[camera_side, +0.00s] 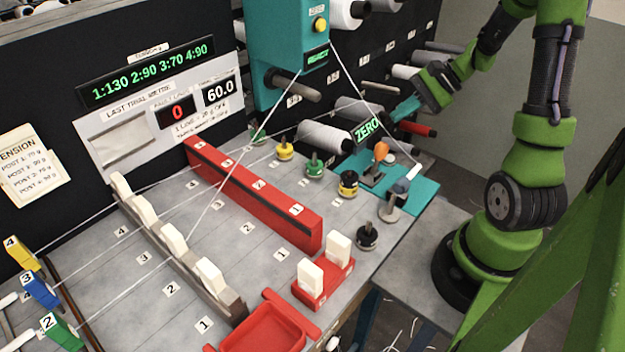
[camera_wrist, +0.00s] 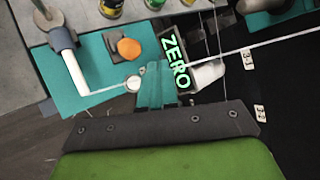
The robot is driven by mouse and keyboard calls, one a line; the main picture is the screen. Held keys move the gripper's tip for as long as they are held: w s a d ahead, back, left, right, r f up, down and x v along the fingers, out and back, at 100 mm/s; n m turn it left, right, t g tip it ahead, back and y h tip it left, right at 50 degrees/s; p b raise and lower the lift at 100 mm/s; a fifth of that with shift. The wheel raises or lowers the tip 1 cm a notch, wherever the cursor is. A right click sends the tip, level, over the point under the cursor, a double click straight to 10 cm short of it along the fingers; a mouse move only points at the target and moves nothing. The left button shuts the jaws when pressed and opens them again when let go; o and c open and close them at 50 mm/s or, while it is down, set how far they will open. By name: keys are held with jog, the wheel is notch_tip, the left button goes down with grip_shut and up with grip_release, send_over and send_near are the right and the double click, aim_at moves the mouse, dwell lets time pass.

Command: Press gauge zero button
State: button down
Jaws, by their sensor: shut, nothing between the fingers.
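The gauge's dark display reads green "ZERO" in the side view (camera_side: 368,128) and the wrist view (camera_wrist: 176,63). A small round pale button (camera_wrist: 133,82) lies on the teal base plate (camera_wrist: 58,88), beside an orange knob (camera_wrist: 129,48). The pale button also shows in the side view (camera_side: 389,157), below the display. I cannot read a label on it. My gripper (camera_side: 398,114) has teal fingers, shut and empty, behind and above the plate. In the wrist view the fingertips (camera_wrist: 156,66) lie just right of the pale button; any contact is unclear.
A white-tipped post (camera_side: 410,174) stands on the plate's right side. A white thread (camera_side: 372,100) runs from the teal tower (camera_side: 287,50) toward it, close to my fingers. White spools (camera_side: 325,136) and a red peg (camera_side: 417,129) stick out from the back panel.

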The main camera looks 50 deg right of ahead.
jog(key=shift+f, duration=0.15)
jog(key=shift+f, duration=4.3)
jog(key=shift+f, duration=0.1)
jog(key=shift+f, duration=0.3)
jog(key=shift+f, duration=0.45)
jog(key=shift+r, duration=0.9)
jog(key=shift+r, duration=2.5)
